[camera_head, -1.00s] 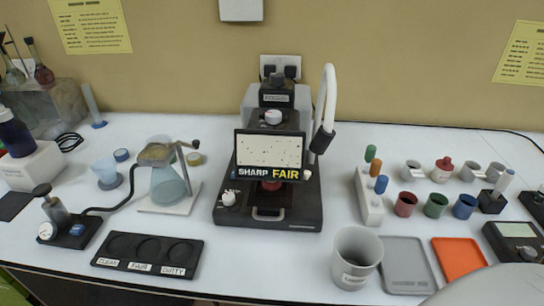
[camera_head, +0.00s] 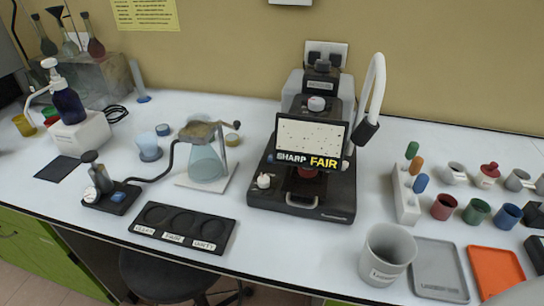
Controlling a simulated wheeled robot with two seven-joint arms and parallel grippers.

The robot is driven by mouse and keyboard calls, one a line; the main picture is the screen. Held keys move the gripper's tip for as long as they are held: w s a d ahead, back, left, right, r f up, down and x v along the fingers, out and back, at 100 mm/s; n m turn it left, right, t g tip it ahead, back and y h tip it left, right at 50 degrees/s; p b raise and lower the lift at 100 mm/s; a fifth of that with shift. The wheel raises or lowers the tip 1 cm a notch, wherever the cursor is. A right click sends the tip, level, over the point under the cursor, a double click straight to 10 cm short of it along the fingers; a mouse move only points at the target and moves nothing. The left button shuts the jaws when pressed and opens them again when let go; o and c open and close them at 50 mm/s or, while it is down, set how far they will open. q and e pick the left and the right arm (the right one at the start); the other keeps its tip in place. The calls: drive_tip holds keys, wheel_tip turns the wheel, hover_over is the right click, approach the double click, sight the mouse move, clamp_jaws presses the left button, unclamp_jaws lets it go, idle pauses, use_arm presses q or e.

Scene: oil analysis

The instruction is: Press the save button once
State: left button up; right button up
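No button with a readable save label shows. The black microscope (camera_head: 338,198) stands mid-table; its screen (camera_head: 311,140) shows dark specks on a pale field and the words SHARP FAIR. A small white knob (camera_head: 264,181) sits at the left of its base. At the left, a small black device (camera_head: 112,199) with a gauge carries a blue button-like block (camera_head: 118,197). A dark device (camera_head: 538,252) is cut off by the right edge. Neither of my grippers is in view. A pale rounded part, likely of my arm, shows at the bottom right corner.
A black tray (camera_head: 183,227) with three wells lies at the front. A grey cup (camera_head: 386,254), a grey tray (camera_head: 438,270) and an orange tray (camera_head: 497,271) stand at the front right. Coloured cups are behind them. A dark stool (camera_head: 165,275) is below the table's front edge.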

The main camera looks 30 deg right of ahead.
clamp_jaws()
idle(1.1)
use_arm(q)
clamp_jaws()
